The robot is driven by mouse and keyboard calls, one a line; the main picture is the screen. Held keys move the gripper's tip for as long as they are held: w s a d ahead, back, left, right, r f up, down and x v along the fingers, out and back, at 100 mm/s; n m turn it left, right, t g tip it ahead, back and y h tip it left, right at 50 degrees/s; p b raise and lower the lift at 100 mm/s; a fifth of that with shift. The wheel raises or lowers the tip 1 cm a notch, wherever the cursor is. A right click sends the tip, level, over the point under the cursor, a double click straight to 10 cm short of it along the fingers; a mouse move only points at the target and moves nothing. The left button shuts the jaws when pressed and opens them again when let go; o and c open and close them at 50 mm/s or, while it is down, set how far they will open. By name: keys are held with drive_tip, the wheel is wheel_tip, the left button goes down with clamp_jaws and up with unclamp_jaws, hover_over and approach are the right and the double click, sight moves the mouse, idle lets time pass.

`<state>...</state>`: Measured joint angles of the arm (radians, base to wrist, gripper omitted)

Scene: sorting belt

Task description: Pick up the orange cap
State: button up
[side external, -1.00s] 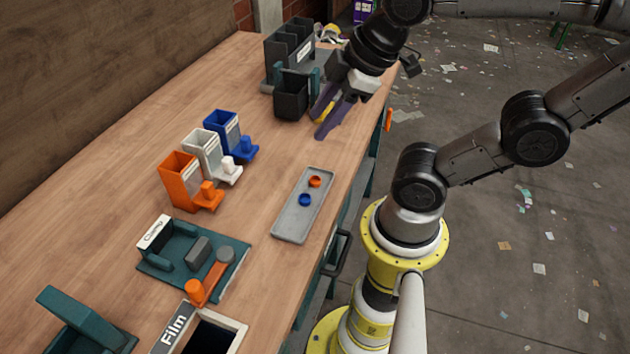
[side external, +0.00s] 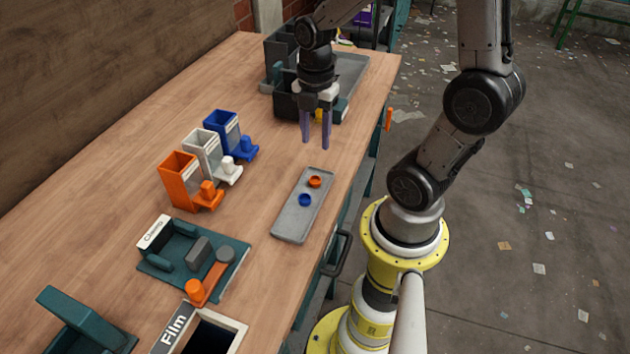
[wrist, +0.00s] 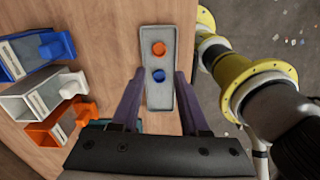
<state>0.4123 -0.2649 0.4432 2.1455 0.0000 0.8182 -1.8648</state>
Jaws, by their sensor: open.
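The orange cap (side external: 315,181) lies on a grey tray (side external: 288,226), toward the tray's far end. A blue cap (side external: 305,200) lies on the same tray, nearer the side camera. In the wrist view the orange cap (wrist: 159,48) is above the blue cap (wrist: 158,75) on the tray (wrist: 160,103). My gripper (side external: 315,145) is open and empty, pointing down, above the table and past the tray's far end in the side view. In the wrist view its purple fingers (wrist: 157,82) show on either side of the tray's lower part.
Orange (side external: 177,184), white (side external: 199,153) and blue (side external: 220,130) bins stand left of the tray. A dark green fixture (side external: 170,262) and a box labelled Film (side external: 238,328) are nearer the camera. Dark containers (side external: 284,100) stand behind my gripper. The wood around the tray is clear.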

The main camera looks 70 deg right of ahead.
sight(315, 180)
wheel_tip(315, 180, down, 12)
drive_tip(key=shift+r, duration=0.1)
idle(0.5)
clamp_jaws()
